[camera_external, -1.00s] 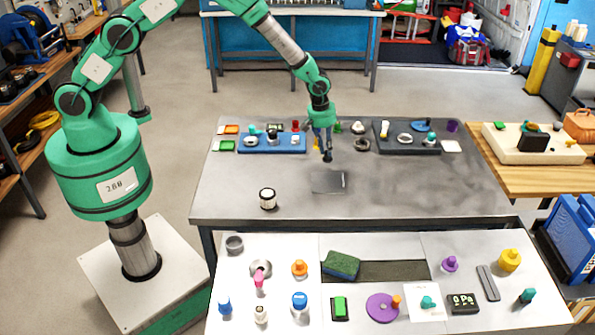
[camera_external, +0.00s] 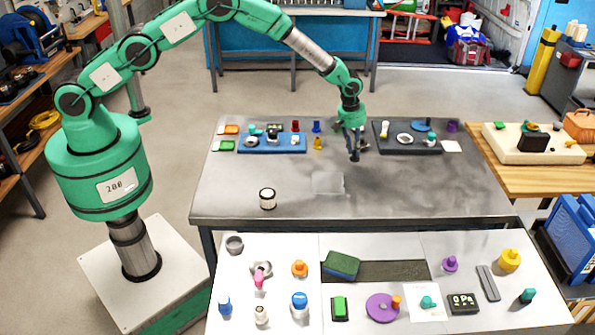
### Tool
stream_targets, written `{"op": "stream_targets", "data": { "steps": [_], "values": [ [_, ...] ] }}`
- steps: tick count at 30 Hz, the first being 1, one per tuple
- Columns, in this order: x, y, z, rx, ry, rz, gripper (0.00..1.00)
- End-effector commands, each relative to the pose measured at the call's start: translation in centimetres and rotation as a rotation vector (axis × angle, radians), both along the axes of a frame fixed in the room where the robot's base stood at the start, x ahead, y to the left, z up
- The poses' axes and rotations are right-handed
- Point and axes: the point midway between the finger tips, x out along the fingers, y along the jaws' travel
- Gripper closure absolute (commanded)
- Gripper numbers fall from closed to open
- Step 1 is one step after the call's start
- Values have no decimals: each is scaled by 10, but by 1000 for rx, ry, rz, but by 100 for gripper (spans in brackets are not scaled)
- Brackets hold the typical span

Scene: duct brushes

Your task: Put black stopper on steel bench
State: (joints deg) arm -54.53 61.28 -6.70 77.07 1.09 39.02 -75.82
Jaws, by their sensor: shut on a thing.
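The steel bench (camera_external: 225,190) is the long grey-topped table in the middle. My gripper (camera_external: 353,150) points down over its back half, right of centre. It is shut on a small dark thing (camera_external: 354,157), which looks like the black stopper; its shape is hard to make out at this size. The dark thing hangs at the fingertips, and I cannot tell whether it touches the bench top.
A blue tray (camera_external: 247,150) with small parts is at the bench's back left. A dark tray (camera_external: 400,150) with parts is right of my gripper. A thin grey square (camera_external: 328,183) lies mid-bench. The front right is clear.

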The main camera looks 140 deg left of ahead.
Motion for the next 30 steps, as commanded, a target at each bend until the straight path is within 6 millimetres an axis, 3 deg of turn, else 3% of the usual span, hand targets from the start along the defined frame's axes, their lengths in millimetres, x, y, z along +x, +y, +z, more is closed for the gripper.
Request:
{"op": "stream_targets", "data": {
  "steps": [11,23,30],
  "values": [
    [0,0,-1,0,0,0,100],
    [0,0,-33,0,0,0,100],
    [0,0,-35,0,0,0,100]
  ]
}}
